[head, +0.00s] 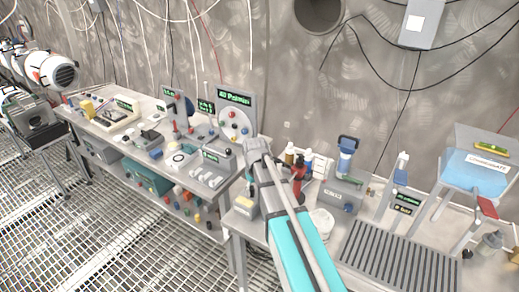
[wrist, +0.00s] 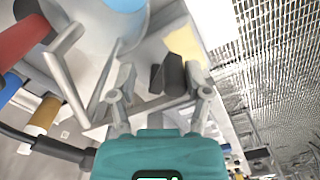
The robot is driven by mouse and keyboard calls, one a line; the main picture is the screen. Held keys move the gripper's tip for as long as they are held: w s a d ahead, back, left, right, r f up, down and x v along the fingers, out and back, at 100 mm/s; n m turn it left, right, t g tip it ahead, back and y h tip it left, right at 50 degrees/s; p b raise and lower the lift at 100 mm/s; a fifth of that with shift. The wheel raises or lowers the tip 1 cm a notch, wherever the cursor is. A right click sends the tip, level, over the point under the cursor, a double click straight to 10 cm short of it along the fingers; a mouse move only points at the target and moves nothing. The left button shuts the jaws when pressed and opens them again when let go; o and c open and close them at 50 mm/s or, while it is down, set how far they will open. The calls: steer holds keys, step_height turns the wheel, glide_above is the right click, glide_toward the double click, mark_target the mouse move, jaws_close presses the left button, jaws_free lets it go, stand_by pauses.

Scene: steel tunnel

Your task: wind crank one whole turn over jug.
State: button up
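In the wrist view my gripper (wrist: 160,88) has its two fingers apart. A dark grey knob-like piece (wrist: 170,76) shows between the fingertips, in front of a grey body with a pale yellow panel (wrist: 186,46). It may be the crank's handle; I cannot tell whether the fingers touch it. A pale round vessel with blue inside (wrist: 122,5) is cut off at the top edge and may be the jug. In the head view my arm covers the middle of the bench and hides my gripper. A white round vessel (head: 322,222) stands right of my arm, and a grey box with a yellowish panel (head: 244,206) stands left of it.
A red item (head: 299,172) stands close right of my arm, with a blue-topped grey device (head: 346,160) beyond. A ribbed dark tray (head: 398,256) lies at right. A crowded second bench (head: 165,138) stands left. The grated floor (head: 90,235) is open in front.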

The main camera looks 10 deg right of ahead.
steer(key=n, duration=0.2)
steer(key=d+n, duration=0.1)
steer(key=shift+w+d+n, duration=0.2)
steer(key=shift+n, duration=0.2)
steer(key=n, duration=0.1)
steer(key=d+n, duration=0.1)
steer(key=n, duration=0.1)
steer(key=shift+w, duration=0.35)
steer(key=n, duration=0.2)
steer(key=w+d+n, duration=0.1)
steer(key=n, duration=0.1)
steer(key=shift+w, duration=0.15)
steer(key=n, duration=0.2)
steer(key=w+n, duration=0.1)
steer(key=n, duration=0.1)
steer(key=shift+w+d, duration=0.15)
steer(key=shift+d, duration=0.05)
step_height(320, 180, up, 16)
steer(key=a+m+p, duration=0.1)
steer(key=p, duration=1.4)
steer(key=shift+a+f+p, duration=0.15)
steer(key=shift+a+p, duration=0.05)
steer(key=shift+p, duration=0.1)
steer(key=shift+s+f, duration=0.1)
steer(key=shift+s, duration=0.1)
steer(key=shift+s+d+f+n+b, duration=0.3)
steer(key=shift+d+f+n+b, duration=0.35)
steer(key=shift+n, duration=0.35)
